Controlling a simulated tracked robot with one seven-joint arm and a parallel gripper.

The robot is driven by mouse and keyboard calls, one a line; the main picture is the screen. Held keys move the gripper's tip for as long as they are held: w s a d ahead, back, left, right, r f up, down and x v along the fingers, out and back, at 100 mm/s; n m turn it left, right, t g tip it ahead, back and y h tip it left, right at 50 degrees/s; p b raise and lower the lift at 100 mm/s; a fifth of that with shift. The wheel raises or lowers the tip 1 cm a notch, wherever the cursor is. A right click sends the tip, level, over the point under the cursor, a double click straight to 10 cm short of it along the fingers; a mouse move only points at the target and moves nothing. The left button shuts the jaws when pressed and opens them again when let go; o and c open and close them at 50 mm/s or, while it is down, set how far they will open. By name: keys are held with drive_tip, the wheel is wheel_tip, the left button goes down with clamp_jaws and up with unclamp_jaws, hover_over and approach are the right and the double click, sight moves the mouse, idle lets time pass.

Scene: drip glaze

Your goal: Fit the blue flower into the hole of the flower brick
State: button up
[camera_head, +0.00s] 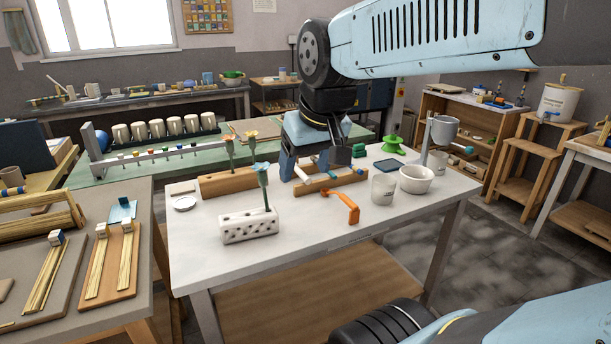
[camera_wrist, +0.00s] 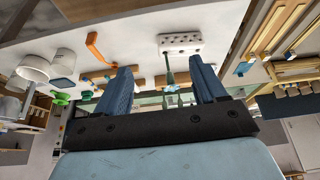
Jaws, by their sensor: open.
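The blue flower (camera_head: 261,174) has a teal-blue head on a thin green stem. It stands nearly upright, leaning slightly, with its stem's lower end at the top of the white flower brick (camera_head: 234,232) near its right end; how deep it sits I cannot tell. The brick has holes in its top and front face. My gripper (camera_head: 305,170) is open and empty over the table, behind and right of the flower. In the wrist view the flower (camera_wrist: 168,76) and brick (camera_wrist: 180,44) show beyond the gap between my open fingers (camera_wrist: 163,88), apart from them.
A wooden block (camera_head: 222,184) with two orange flowers stands behind the brick. Another wooden rack (camera_head: 330,183) lies below my gripper. An orange tool (camera_head: 346,207), a white cup (camera_head: 383,188) and a bowl (camera_head: 416,180) are to the right. The table's front is clear.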

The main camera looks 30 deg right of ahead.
drive_tip(key=s, duration=0.1)
drive_tip(key=s+f, duration=0.1)
drive_tip(key=s, duration=0.1)
drive_tip(key=shift+d+f+t, duration=0.15)
drive_tip(key=shift+f+t, duration=0.05)
drive_tip(key=shift+t, duration=0.1)
